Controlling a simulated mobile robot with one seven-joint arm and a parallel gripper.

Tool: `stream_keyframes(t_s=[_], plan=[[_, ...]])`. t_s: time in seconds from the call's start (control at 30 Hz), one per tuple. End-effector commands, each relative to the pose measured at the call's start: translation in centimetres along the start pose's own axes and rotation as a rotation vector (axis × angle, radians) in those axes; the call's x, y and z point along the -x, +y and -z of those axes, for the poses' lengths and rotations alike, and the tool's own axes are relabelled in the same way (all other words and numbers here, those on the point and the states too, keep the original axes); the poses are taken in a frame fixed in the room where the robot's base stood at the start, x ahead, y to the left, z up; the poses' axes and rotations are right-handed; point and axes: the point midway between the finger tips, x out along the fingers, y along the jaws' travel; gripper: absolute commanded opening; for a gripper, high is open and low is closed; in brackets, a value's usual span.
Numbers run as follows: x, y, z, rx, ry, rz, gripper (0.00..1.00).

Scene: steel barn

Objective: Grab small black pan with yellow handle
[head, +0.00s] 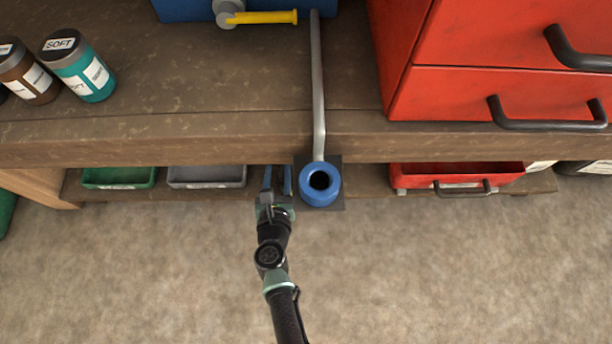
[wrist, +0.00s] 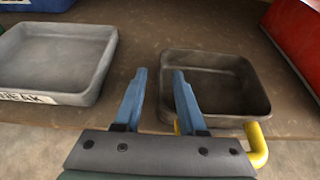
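The small black pan (wrist: 215,82) is a dark, square, shallow pan on the lower shelf, right of my fingers in the wrist view. Its yellow handle (wrist: 258,147) comes off the near right side and curves toward me; a bit of yellow also shows by my right finger, and the rest is hidden behind my gripper. My gripper (wrist: 158,72) is open and empty, with its right finger overlapping the pan's left edge in the picture; contact cannot be told. In the head view, my gripper (head: 277,180) is at the lower shelf's front; I cannot make out the pan there.
A grey tray (wrist: 60,58) is left of my fingers. A red bin (head: 458,174) is to the right on the lower shelf. A grey rod (head: 318,90) with a blue ring (head: 320,185) hangs over the bench edge, right of my gripper. The floor in front is clear.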

Motion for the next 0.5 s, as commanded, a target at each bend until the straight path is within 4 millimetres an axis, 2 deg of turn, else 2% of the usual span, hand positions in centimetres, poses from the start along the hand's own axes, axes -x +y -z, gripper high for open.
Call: stream_keyframes(t_s=[0.27,0.37,0.5], plan=[[-0.50,-0.01,-0.02,0.000,0.001,0.000,0.40],[-0.49,-0.01,-0.03,0.000,0.000,0.000,0.26],[-0.48,-0.01,-0.03,0.000,0.000,0.000,0.00]])
